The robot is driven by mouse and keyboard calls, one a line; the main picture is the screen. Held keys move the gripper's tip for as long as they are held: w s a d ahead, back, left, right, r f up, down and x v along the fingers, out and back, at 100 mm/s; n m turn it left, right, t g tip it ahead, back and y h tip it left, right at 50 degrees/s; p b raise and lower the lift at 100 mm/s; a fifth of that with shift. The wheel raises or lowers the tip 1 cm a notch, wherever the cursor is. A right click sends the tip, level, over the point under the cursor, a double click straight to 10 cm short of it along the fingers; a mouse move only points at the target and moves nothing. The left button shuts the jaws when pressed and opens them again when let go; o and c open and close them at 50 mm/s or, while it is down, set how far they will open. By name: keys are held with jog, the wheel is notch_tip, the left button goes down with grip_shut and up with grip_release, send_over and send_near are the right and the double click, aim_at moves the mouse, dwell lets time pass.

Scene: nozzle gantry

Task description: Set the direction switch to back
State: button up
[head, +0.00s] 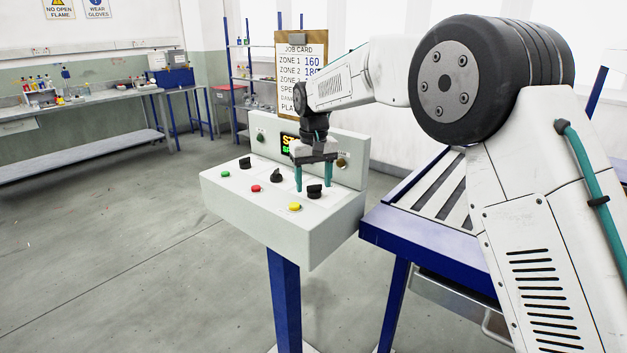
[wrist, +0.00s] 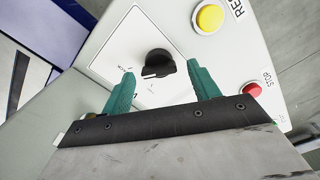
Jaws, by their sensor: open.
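The white control box carries several black rotary switches. The front right switch (head: 314,193), beside the yellow button, also shows in the wrist view (wrist: 158,63) on a white label plate with small marks that I cannot read. I cannot tell for sure from its label that it is the direction switch, nor which position it is at. My gripper (head: 313,186) points down over this switch with its two green fingers apart. In the wrist view the open gripper (wrist: 160,73) has one fingertip on each side of the knob, seemingly not touching it.
A yellow button (head: 294,207) marked RES… and a red button (head: 256,189) marked STOP sit near the switch. A green button (head: 225,174) and two other black switches (head: 245,163) (head: 276,175) share the panel. A blue-framed conveyor (head: 405,228) stands at the right.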

aim_at(319, 201)
notch_tip(319, 201, up, 8)
jog(key=shift+f, duration=0.1)
dwell(0.4)
jog(key=shift+g, duration=0.4)
jog(key=s+f, duration=0.1)
jog(key=f, duration=0.1)
jog(key=s+d+f, duration=0.1)
jog(key=shift+s+d+f, duration=0.15)
jog(key=shift+s+f, duration=0.25)
jog(key=s+d+m, duration=0.1)
jog(key=s+d, duration=0.8)
jog(key=s, duration=0.5)
jog(key=s+d+m+t, duration=0.1)
jog(key=s+d, duration=0.8)
jog(key=s, duration=0.5)
jog(key=s+d+r+m+t, duration=0.1)
jog(key=s+d+m, duration=0.1)
jog(key=s+d, duration=0.7)
jog(key=s, duration=0.6)
